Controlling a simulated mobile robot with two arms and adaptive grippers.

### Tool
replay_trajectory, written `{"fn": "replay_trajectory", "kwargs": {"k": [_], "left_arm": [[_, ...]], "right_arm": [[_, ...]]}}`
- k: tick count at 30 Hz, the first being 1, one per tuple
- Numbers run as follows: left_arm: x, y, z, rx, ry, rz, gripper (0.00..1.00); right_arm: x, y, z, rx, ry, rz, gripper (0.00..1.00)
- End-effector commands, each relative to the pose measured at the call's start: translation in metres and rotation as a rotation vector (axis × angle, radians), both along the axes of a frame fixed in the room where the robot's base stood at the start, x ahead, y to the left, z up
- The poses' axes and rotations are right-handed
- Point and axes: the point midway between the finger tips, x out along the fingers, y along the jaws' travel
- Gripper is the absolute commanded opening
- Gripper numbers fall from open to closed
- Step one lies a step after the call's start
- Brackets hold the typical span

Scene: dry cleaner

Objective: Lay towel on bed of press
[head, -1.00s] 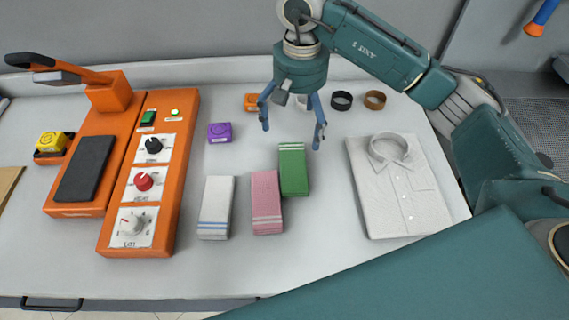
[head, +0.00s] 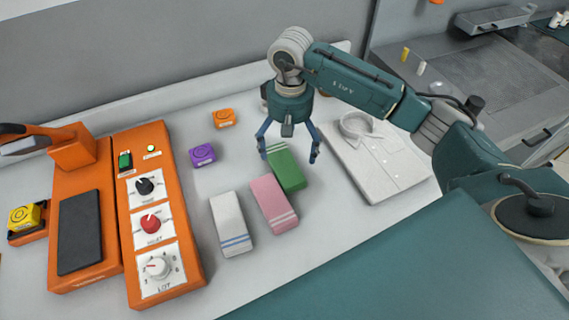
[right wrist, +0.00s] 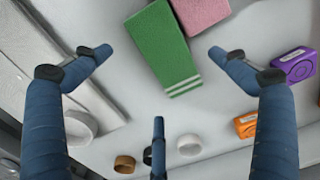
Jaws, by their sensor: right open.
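Three folded towels lie on the white counter: a white one with blue stripes (head: 231,224), a pink one (head: 273,203) and a green one (head: 286,168). My right gripper (head: 289,154) is open and empty, pointing down above the far end of the green towel. In the right wrist view the green towel (right wrist: 163,45) lies ahead between the spread fingers, not touched as far as I can tell. My left gripper is not in view.
An orange control panel (head: 152,225) with knobs stands beside the press. A folded white shirt (head: 375,155) lies right of the towels. Bare counter lies between panel and towels.

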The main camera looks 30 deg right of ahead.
Motion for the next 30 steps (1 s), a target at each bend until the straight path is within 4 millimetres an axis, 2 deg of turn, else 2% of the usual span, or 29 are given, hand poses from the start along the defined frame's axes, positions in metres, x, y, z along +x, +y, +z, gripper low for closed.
{"fn": "replay_trajectory", "kwargs": {"k": [4,10,15,23,30], "left_arm": [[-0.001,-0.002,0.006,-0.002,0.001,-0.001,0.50],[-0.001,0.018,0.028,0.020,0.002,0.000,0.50],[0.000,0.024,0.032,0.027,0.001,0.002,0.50],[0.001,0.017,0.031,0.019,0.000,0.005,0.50],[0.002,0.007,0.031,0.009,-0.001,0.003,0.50]], "right_arm": [[-0.001,0.000,-0.009,0.000,0.001,0.001,0.97],[-0.002,-0.002,-0.034,0.000,0.006,-0.001,0.97],[0.000,-0.002,-0.056,0.001,0.001,0.000,0.97],[0.001,-0.003,-0.060,0.000,-0.002,0.001,0.97],[0.000,-0.003,-0.060,-0.001,-0.001,0.000,0.51]]}}
